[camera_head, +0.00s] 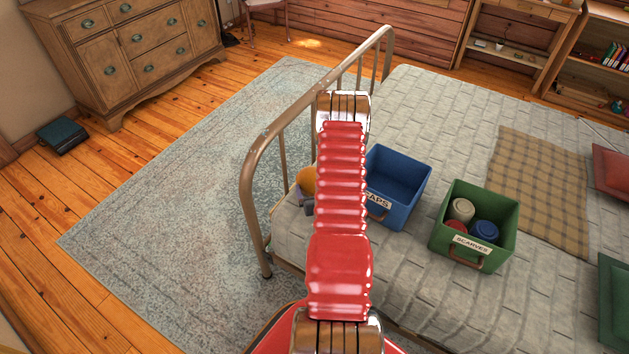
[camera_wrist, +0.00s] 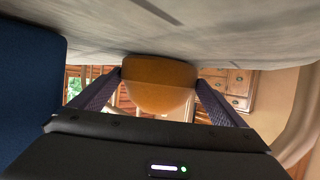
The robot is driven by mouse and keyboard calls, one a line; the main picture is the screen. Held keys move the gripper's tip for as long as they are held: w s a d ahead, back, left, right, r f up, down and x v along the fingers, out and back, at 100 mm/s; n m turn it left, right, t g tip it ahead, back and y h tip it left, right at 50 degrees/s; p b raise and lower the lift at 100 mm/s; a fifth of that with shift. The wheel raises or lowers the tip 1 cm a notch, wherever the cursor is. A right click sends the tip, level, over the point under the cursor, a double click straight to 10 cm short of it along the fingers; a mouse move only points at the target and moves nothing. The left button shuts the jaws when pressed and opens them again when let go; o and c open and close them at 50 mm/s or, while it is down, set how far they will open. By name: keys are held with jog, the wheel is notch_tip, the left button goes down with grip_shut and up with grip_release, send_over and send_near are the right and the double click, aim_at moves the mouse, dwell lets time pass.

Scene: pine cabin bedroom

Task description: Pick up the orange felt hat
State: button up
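The orange felt hat (camera_wrist: 158,88) is a rounded, brimless-looking shape resting against the grey bedspread. It lies between the two dark fingers of my gripper (camera_wrist: 159,78) in the wrist view, which shows the scene upside down. The fingers are spread wide, one on each side of the hat, with their tips close to its edges; whether they touch it is unclear. In the head view only a bit of the hat (camera_head: 307,180) shows, left of my red arm, near the bed's metal frame. My arm hides the rest of it and most of my gripper (camera_head: 306,203).
A blue bin labelled CAPS (camera_head: 399,187) stands on the bed right beside my arm; its label is partly covered. A green SCARVES bin (camera_head: 476,225) holding rolled items stands farther right. The metal bed rail (camera_head: 252,190) rises close to the left. The rug (camera_head: 170,220) is clear.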

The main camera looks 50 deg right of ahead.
jog(key=shift+c, duration=1.1)
jog(key=shift+r, duration=5)
